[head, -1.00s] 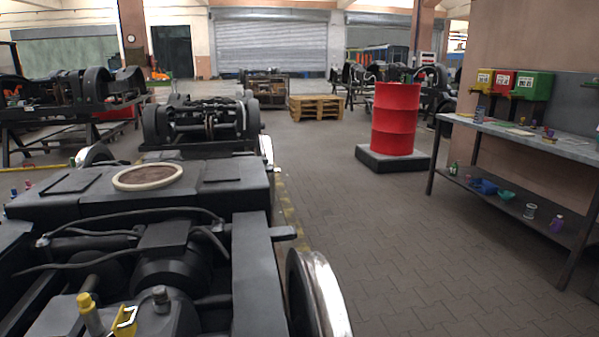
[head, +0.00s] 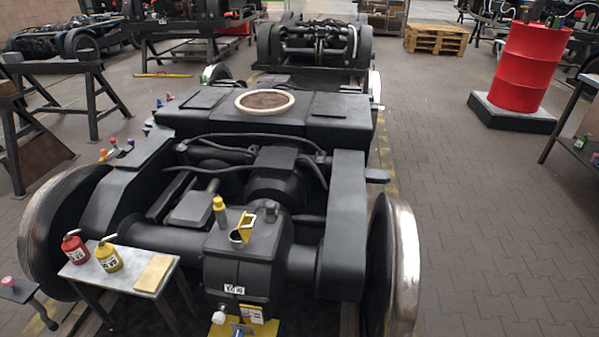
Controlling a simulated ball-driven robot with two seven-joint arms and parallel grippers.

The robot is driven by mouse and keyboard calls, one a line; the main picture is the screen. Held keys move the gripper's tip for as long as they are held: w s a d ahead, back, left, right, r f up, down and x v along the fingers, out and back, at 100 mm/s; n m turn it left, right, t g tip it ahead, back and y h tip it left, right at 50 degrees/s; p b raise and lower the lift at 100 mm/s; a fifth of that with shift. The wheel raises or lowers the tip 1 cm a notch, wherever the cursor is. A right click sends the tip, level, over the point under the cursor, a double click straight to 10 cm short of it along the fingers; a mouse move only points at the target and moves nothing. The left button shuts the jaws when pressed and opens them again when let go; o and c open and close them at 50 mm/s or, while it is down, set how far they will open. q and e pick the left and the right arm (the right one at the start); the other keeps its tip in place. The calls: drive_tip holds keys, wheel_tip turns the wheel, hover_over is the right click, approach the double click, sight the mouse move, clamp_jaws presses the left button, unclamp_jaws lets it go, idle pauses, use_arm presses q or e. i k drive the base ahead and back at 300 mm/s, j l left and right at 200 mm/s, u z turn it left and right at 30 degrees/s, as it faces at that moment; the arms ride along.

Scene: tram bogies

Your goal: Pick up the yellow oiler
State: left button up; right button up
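The yellow oiler (head: 109,257) is a small can with a pale label and a thin spout. It stands upright on a small grey table (head: 125,281) at the lower left, in front of the bogie's left wheel. A red oiler (head: 75,248) of similar shape stands just to its left. A flat tan piece (head: 154,273) lies to its right on the same table. Neither of my grippers shows in the head view.
The dark bogie (head: 340,220) fills the middle, close behind and right of the small table. Its steel wheel (head: 403,270) is at the right. A red barrel (head: 531,68) stands on a dark plinth at the upper right. Paved floor is clear at the right.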

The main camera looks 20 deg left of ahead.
sight(106, 253)
drive_tip(key=u, duration=1.15)
